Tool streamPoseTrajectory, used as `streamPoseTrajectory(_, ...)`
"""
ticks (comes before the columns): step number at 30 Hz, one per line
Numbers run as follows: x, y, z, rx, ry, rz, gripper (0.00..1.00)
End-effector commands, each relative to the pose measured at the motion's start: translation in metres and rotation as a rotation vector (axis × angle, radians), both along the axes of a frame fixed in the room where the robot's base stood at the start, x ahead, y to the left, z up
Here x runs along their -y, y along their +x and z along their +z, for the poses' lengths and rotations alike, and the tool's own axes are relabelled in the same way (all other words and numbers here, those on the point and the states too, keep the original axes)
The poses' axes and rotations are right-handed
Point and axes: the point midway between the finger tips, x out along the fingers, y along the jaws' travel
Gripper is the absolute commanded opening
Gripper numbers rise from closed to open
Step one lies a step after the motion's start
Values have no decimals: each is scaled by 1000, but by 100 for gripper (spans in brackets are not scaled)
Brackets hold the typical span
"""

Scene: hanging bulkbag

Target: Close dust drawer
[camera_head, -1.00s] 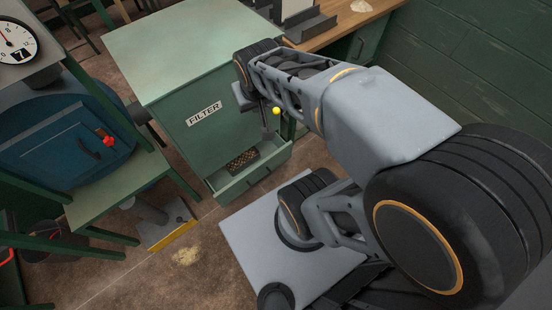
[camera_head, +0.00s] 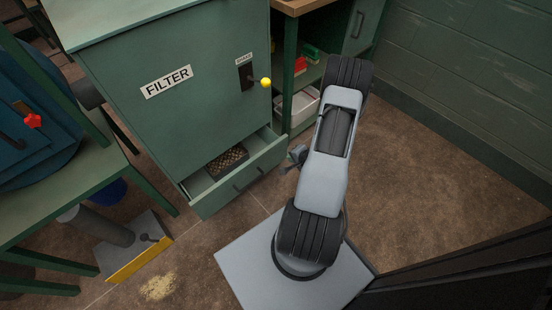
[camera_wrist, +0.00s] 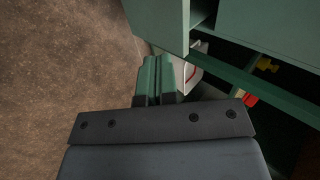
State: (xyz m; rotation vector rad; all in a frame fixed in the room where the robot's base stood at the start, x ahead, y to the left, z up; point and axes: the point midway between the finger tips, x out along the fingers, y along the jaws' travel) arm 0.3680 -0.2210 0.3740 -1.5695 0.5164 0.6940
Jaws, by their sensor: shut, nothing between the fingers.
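The dust drawer (camera_head: 240,178) is a green drawer at the bottom of the green FILTER cabinet (camera_head: 170,110). It stands pulled out, with a dark handle on its front and a brown mesh-like block (camera_head: 228,160) inside. My gripper (camera_head: 297,154) is just right of the drawer's right end, apart from it as far as I can see, and partly hidden by my arm. In the wrist view my gripper's green fingertips (camera_wrist: 157,72) are together and empty. A green panel (camera_wrist: 160,18) lies beyond them; I cannot tell if it is the drawer.
A black switch plate with a yellow-knobbed lever (camera_head: 265,82) is on the cabinet front. A bench with a white bin (camera_head: 302,103) and red boxes (camera_head: 300,65) stands to the right. A pedal with a yellow edge (camera_head: 140,262) is at lower left. The floor at right is clear.

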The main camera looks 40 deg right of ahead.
Motion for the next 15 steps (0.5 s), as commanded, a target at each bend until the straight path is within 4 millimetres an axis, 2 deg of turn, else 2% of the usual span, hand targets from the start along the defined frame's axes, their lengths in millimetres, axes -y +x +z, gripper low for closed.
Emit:
streamPoseTrajectory(1, -1, -1, -10, 7, 19, -9, 0)
streamPoseTrajectory(5, -4, 6, -23, 17, 40, -16, 0)
streamPoseTrajectory(15, -10, 52, -67, 17, 40, -16, 0)
